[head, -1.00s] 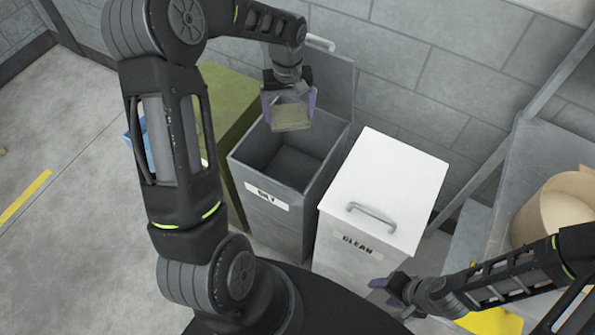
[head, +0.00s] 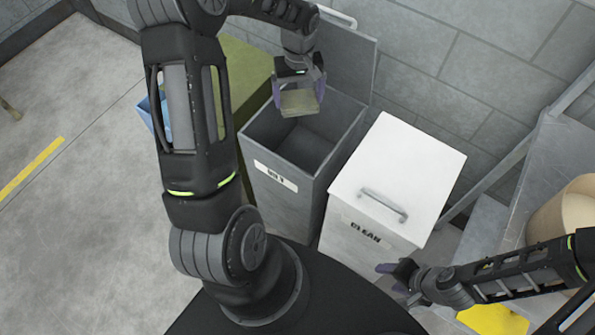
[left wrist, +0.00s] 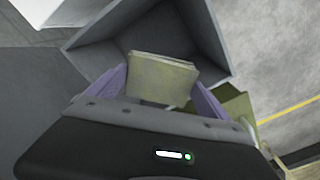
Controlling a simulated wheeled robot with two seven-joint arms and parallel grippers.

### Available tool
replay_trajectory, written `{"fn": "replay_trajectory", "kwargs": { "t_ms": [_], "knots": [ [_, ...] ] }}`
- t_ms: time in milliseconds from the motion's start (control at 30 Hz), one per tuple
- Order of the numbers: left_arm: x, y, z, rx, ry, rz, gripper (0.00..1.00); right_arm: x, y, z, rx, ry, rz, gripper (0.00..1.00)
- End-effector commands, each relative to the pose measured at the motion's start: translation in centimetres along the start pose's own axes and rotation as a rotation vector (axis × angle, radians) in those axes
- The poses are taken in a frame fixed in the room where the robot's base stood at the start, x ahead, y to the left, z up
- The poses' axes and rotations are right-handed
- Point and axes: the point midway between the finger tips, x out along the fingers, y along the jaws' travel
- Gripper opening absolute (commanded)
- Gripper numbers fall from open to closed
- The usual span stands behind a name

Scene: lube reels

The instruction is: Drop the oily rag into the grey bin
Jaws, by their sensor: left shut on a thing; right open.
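The oily rag (head: 299,102) is a folded, yellowish-green pad. My left gripper (head: 299,95) is shut on it and holds it above the open grey bin (head: 283,178), over the opening's far part. In the left wrist view the rag (left wrist: 161,78) sits between the purple fingers of my left gripper (left wrist: 163,88), with the bin's inner wall (left wrist: 195,30) behind it. The grey bin's lid (head: 345,60) stands raised at the back. My right gripper (head: 393,277) is open and empty at the lower right, in front of the white bin.
A white bin (head: 405,165) marked CLEAN, lid closed, stands right of the grey bin. An olive-green box (head: 245,80) and a blue object (head: 147,112) are to the left. A shelf with a tan round container (head: 570,215) is at the right.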

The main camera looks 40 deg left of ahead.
Motion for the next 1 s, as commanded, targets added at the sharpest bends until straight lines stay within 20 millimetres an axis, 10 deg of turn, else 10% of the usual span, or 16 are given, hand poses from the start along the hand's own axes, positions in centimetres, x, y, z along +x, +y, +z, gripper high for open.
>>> {"fn": "replay_trajectory", "kwargs": {
  "t_ms": [500, 533, 1000],
  "knots": [
    [1.67, -0.01, 0.0, -0.001, 0.0, 0.0, 0.5, 0.85, 0.24, -0.11, -0.002, 0.003, -0.003, 0.53],
    [1.66, -0.01, 0.0, -0.001, 0.0, 0.0, 0.93, 0.85, 0.24, -0.11, -0.002, 0.003, -0.003, 0.53],
    [0.97, 0.03, -0.07, -0.001, 0.002, 0.001, 1.0, 1.0, 0.3, -0.12, -0.002, 0.003, -0.003, 0.53]
  ]
}}
